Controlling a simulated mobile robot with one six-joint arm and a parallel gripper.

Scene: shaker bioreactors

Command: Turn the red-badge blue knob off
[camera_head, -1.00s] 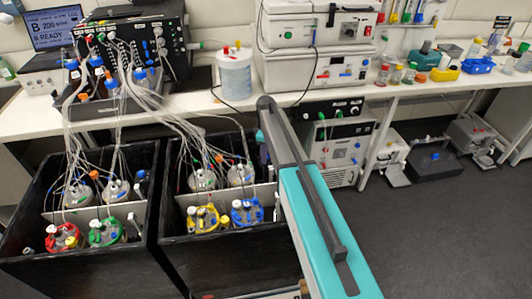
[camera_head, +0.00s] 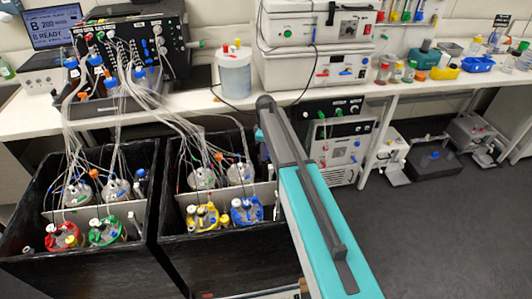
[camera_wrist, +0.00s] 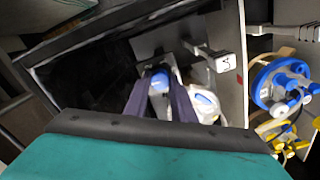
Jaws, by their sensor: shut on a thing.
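A blue-topped knob (camera_wrist: 159,80) shows in the wrist view between the two dark fingers of my gripper (camera_wrist: 160,92), near the wall of a black box. The fingers are shut on it. A second white and blue part (camera_wrist: 204,99) is just right of the fingers, partly covered by them. No red badge can be made out on the held knob. In the head view my teal arm reaches to the right side of the right black box (camera_head: 225,258), and the knob in my grip cannot be made out there.
A white block with a dark mark (camera_wrist: 222,62) sits close right of the fingers. A blue-ringed vessel (camera_wrist: 283,88) and a yellow one stand beyond a pale divider. Tubes run from the boxes up to a black control unit (camera_head: 152,40). Open floor lies to the right.

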